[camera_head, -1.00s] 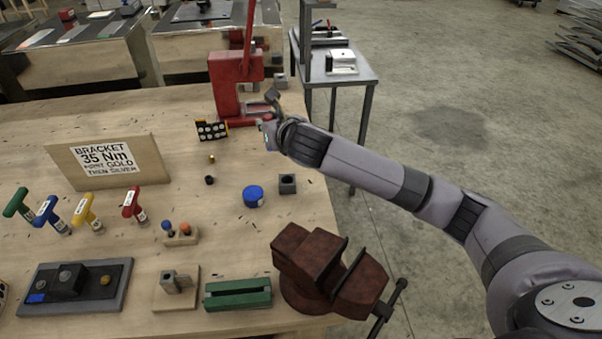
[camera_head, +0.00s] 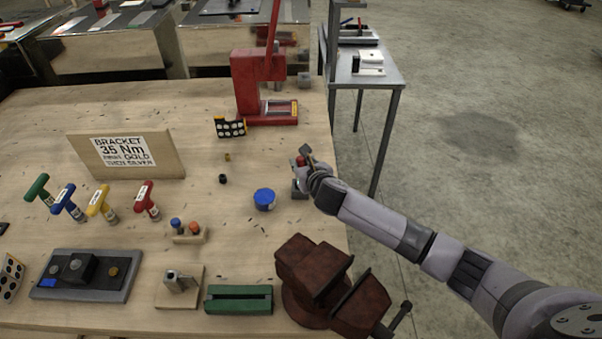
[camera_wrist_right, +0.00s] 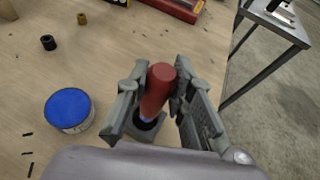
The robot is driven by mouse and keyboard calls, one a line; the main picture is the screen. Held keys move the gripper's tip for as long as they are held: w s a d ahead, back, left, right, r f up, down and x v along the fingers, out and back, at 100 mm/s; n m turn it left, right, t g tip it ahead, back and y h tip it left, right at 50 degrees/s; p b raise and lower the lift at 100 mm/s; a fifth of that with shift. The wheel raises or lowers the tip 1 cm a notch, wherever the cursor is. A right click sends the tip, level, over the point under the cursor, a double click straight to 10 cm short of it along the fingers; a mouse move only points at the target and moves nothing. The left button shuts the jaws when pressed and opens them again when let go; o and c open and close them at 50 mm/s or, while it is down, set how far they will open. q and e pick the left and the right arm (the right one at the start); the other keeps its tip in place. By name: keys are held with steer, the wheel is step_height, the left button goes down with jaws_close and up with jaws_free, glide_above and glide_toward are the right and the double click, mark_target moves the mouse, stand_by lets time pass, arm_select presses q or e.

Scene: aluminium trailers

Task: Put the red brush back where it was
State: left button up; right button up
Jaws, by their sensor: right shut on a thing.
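The red brush (camera_wrist_right: 158,88) stands between the fingers of my right gripper (camera_wrist_right: 154,98) in the right wrist view. Its red end also shows in the head view (camera_head: 301,160). My right gripper (camera_head: 304,165) is shut on it. The grey block (camera_wrist_right: 136,128) with a dark round hole is directly below the brush; it also shows in the head view (camera_head: 296,188). The brush's lower end lines up with the hole, but I cannot tell how deep it sits. My left gripper is not in view.
A blue-lidded tin (camera_head: 264,199) stands left of the block. The red press (camera_head: 262,88) is behind, and the dark red vise (camera_head: 312,268) is in front. The table's right edge is close to the block. Coloured T-handle tools (camera_head: 104,205) stand farther left.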

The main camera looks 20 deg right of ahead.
steer(key=shift+s+f, duration=0.1)
steer(key=shift+f, duration=0.4)
step_height(320, 180, down, 3)
steer(key=shift+a+r, duration=0.1)
steer(key=shift+r, duration=0.05)
steer(key=shift+f, duration=0.45)
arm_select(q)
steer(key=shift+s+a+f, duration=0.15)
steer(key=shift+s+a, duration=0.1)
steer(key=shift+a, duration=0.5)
arm_select(e)
steer(key=o, duration=0.9)
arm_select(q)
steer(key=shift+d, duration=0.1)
arm_select(e)
steer(key=shift+o, duration=0.2)
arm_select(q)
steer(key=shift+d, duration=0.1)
arm_select(e)
steer(key=shift+r, duration=0.1)
arm_select(q)
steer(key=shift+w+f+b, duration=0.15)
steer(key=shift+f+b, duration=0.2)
steer(key=shift+b, duration=0.15)
arm_select(e)
steer(key=v, duration=1.2)
